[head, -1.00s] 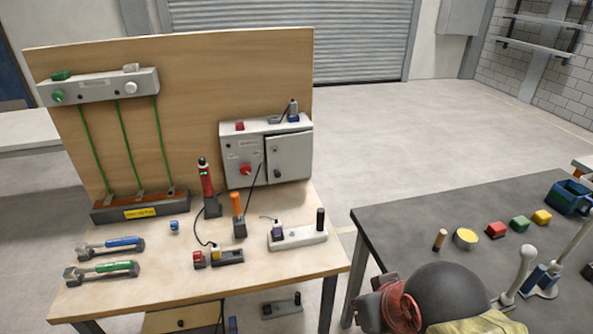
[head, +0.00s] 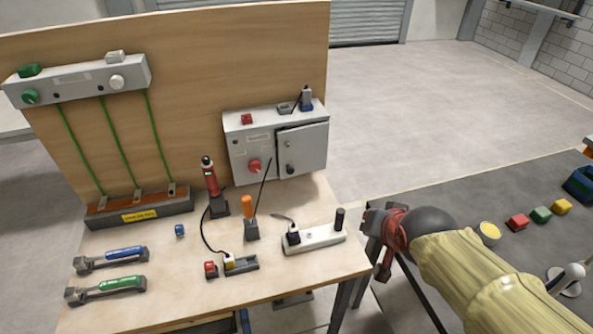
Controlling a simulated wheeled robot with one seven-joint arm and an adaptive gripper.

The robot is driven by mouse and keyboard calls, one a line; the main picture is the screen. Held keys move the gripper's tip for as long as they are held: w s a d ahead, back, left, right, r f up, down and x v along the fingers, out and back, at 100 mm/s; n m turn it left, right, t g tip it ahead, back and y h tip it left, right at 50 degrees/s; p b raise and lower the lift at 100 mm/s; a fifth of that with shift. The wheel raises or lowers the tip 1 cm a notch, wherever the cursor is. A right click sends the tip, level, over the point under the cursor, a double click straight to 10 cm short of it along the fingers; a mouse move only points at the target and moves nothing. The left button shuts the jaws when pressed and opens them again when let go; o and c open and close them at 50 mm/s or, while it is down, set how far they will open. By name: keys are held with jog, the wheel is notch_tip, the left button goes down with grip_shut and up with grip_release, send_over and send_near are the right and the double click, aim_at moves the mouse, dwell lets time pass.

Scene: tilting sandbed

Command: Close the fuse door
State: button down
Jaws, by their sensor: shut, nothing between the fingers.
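The grey fuse box (head: 240,150) stands at the back right of the wooden bench, against the upright board. Its fuse door (head: 308,150) is the grey panel on the right half of its front. A dark gap shows along the door's top edge, and the door looks slightly ajar. A small dark knob (head: 290,170) sits near its lower left. My gripper (head: 374,226) is shut and empty, off the bench's right edge, to the right of and nearer than the box, apart from the door. My wrist partly hides the fingers.
A power strip (head: 314,238) with a black upright plug lies between my gripper and the box. An orange-handled tool (head: 248,206) and a red tester (head: 211,180) stand in front of the box. The grey table (head: 440,215) is on the right.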

jog(key=w+a+m+t+p, duration=0.2)
jog(key=w+a+p, duration=0.1)
jog(key=w, duration=0.6)
jog(key=m+t+y+p, duration=0.5)
jog(key=m+t+p, duration=0.3)
jog(key=p, duration=0.4)
send_near(290, 171)
jog(key=shift+m+g, duration=0.5)
jog(key=shift+m, duration=0.1)
jog(key=x, duration=0.4)
jog(key=r+x, duration=0.1)
jog(key=x, duration=0.2)
jog(key=shift+d, duration=0.15)
jog(key=shift+b, duration=0.35)
